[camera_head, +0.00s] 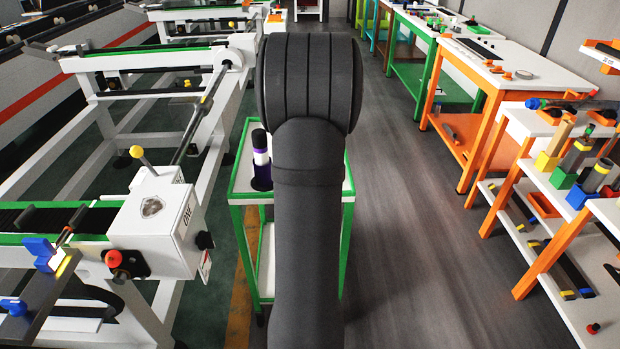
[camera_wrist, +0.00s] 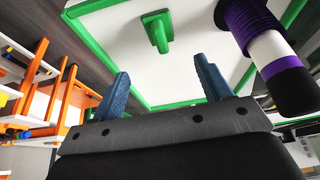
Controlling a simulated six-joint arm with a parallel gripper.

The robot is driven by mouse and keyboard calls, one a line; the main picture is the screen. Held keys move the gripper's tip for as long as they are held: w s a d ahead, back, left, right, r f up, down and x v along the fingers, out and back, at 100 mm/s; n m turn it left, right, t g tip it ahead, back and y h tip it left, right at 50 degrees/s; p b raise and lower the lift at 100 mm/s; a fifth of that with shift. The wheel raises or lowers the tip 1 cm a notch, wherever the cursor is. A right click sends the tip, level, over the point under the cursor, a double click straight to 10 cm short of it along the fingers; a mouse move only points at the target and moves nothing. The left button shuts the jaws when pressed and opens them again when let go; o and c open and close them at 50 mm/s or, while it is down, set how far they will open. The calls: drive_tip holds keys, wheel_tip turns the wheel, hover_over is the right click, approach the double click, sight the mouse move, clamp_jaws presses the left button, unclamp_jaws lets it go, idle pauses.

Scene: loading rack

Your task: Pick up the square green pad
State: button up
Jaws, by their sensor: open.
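A small green piece (camera_wrist: 157,32), seemingly the square green pad, sits on the white top of a green-edged cart (camera_wrist: 110,40). It shows a squarish block with a narrower part extending from it. My gripper (camera_wrist: 165,86) has two blue fingers, spread apart with nothing between them. The green piece is beyond the fingertips, roughly in line with the gap, and apart from them. In the head view, my dark arm hides the gripper, the green piece and the middle of the cart (camera_head: 240,190).
A purple, white and black cylinder (camera_wrist: 268,55) is close to the right finger; it stands on the cart's left side in the head view (camera_head: 261,160). A white conveyor frame (camera_head: 155,225) is to the left. Orange-legged shelves (camera_head: 545,250) are to the right, across clear floor.

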drive_tip(key=x, duration=1.2)
drive_tip(key=c, duration=1.1)
drive_tip(key=shift+r, duration=0.15)
wheel_tip(320, 180, up, 4)
drive_tip(key=shift+r, duration=0.15)
drive_tip(key=s+d+r, duration=0.2)
drive_tip(key=d, duration=0.1)
drive_tip(key=s+d+r, duration=0.2)
drive_tip(key=d, duration=0.1)
drive_tip(key=s+d+r, duration=0.2)
drive_tip(key=d, duration=0.1)
drive_tip(key=shift+s+d+r, duration=0.2)
drive_tip(key=shift+s+d, duration=0.05)
drive_tip(key=shift+d, duration=0.1)
